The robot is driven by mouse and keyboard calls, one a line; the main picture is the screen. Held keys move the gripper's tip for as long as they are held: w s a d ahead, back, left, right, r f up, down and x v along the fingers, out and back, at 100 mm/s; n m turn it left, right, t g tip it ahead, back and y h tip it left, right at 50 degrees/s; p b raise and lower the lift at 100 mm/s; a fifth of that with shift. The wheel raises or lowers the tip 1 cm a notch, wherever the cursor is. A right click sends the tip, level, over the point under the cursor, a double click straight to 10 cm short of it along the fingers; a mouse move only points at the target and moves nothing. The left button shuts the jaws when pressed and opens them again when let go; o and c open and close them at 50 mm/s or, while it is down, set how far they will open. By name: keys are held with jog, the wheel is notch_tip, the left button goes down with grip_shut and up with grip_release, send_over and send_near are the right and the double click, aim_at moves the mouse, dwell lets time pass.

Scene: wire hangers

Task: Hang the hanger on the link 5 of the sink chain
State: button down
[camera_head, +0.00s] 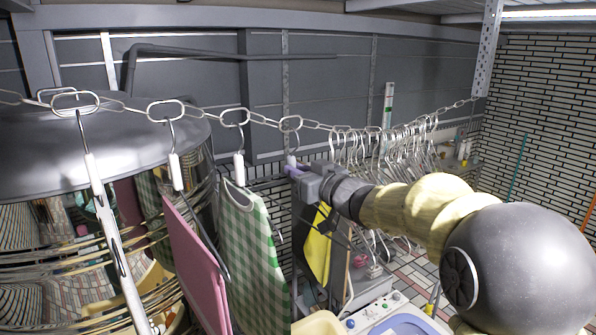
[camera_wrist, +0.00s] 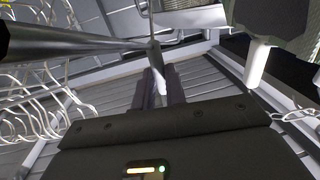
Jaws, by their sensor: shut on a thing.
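My gripper (camera_head: 294,169) is shut on the white neck of a hanger (camera_head: 292,160). In the wrist view the fingers (camera_wrist: 164,88) close around this neck (camera_wrist: 157,78), and its thin wire rises above. A yellow cloth (camera_head: 318,245) shows below my gripper, apparently on this hanger, partly hidden by my arm. The sink chain (camera_head: 262,119) runs across the head view with several large links. The held hanger's hook meets or overlaps the large link (camera_head: 290,123) directly above my gripper. I cannot tell whether it passes through, nor which number this link has.
Hangers with pink cloth (camera_head: 190,255) and green checked cloth (camera_head: 255,250) hang from links to the left. A white-handled hanger (camera_head: 110,230) hangs at the far left. Bunched wire hangers (camera_head: 385,145) crowd the chain to the right. A large round metal drum (camera_head: 90,150) stands behind the left hangers.

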jog(key=c, duration=1.4)
grip_release()
jog(key=shift+o, duration=0.2)
jog(key=shift+d, duration=0.1)
jog(key=b+v, duration=0.5)
jog(key=v, duration=1.2)
jog(key=shift+s+b, duration=0.15)
jog(key=shift+b, duration=0.2)
jog(key=shift+d, duration=0.1)
